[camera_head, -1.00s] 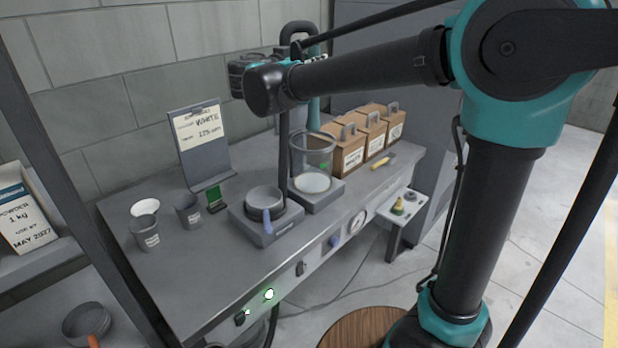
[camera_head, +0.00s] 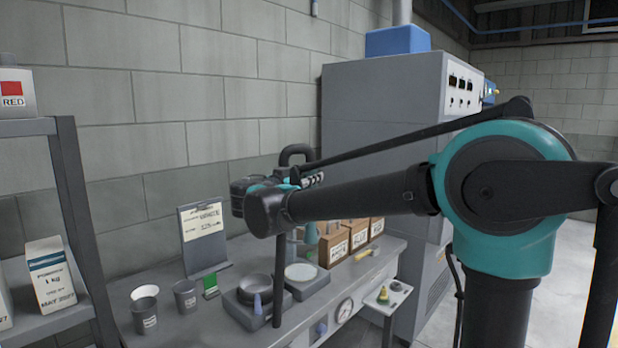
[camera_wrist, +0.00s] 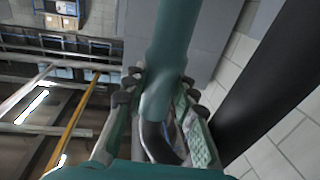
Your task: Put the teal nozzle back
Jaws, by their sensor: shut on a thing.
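The teal nozzle (camera_wrist: 172,40) runs up the middle of the wrist view as a smooth teal tube. My gripper (camera_wrist: 158,88) is shut around it, with a grey and teal finger on each side. A dark curved hose (camera_wrist: 155,145) shows between the fingers below the tube. In the head view my arm link covers most of the grip. A dark hose loop (camera_head: 297,153) stands above the wrist, and a small teal part (camera_head: 311,236) shows below the arm. The nozzle's far end cannot be made out.
The bench (camera_head: 225,322) carries a white-topped scale (camera_head: 300,273), a dark bowl (camera_head: 256,287), cups (camera_head: 185,294), a clipboard stand (camera_head: 204,240) and brown boxes (camera_head: 334,248). A grey cabinet (camera_head: 375,130) stands behind. A shelf rack (camera_head: 75,200) is at left.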

